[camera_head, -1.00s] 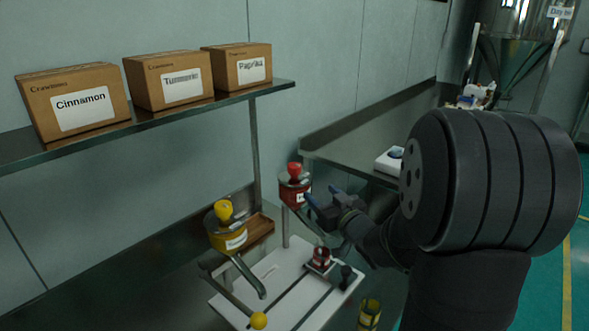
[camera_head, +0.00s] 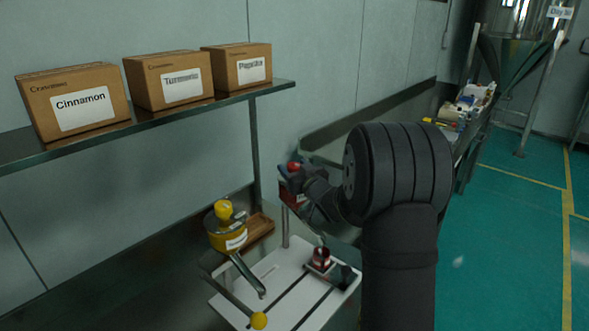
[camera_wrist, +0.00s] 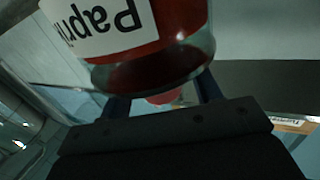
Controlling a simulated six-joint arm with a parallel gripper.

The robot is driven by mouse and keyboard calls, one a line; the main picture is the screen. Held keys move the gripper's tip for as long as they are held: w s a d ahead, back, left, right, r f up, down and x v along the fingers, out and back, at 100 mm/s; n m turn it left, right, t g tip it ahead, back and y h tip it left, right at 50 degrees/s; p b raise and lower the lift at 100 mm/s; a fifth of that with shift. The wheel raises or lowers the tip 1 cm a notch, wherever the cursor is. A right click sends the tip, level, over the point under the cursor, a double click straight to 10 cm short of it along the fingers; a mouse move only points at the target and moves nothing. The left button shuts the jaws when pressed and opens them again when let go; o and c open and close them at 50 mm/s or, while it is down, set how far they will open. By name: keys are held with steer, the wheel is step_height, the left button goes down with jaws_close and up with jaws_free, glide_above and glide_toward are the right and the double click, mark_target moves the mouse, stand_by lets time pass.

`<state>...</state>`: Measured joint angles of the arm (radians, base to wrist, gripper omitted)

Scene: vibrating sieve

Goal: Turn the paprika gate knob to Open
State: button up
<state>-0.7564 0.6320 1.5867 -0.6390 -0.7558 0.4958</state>
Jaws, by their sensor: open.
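The paprika jar (camera_head: 291,200) is a clear container with red contents, largely hidden by my arm in the head view. Its red knob (camera_head: 294,167) shows on top. In the wrist view the jar (camera_wrist: 160,63) appears upside down, with its "Paprika" label partly cut off. My gripper (camera_head: 286,174) is at the top of this jar, open. In the wrist view a finger stands on each side of the red knob (camera_wrist: 164,97), which is partly hidden by the gripper body. I cannot tell whether either finger touches it.
A yellow jar (camera_head: 229,238) with a yellow knob stands to the left. Below is a white platform (camera_head: 276,282) with a small red container (camera_head: 320,260). A shelf (camera_head: 170,118) above holds boxes labelled Cinnamon, Turmeric and Paprika (camera_head: 238,68).

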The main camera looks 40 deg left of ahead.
steer(key=shift+c, duration=0.5)
steer(key=c, duration=0.9)
steer(key=shift+o, duration=0.2)
steer(key=shift+w+n+g+y, duration=0.1)
steer(key=shift+n+g+y, duration=0.2)
steer(key=shift+n+g, duration=0.3)
steer(key=n+g, duration=0.2)
steer(key=g, duration=0.2)
steer(key=shift+y, duration=0.4)
steer(key=n+g, duration=0.2)
steer(key=g, duration=0.1)
steer(key=n+g, duration=0.3)
steer(key=g, duration=0.1)
steer(key=shift+h, duration=0.4)
steer(key=n+g+h, duration=0.1)
steer(key=n+g, duration=0.1)
steer(key=g, duration=0.1)
steer(key=n+g+h, duration=0.2)
steer(key=g, duration=0.1)
steer(key=shift+n+g+h, duration=2)
steer(key=shift+h, duration=0.3)
steer(key=shift+r+n+g+h, duration=0.1)
steer(key=shift+n+g+h, duration=0.2)
steer(key=shift+h, duration=0.1)
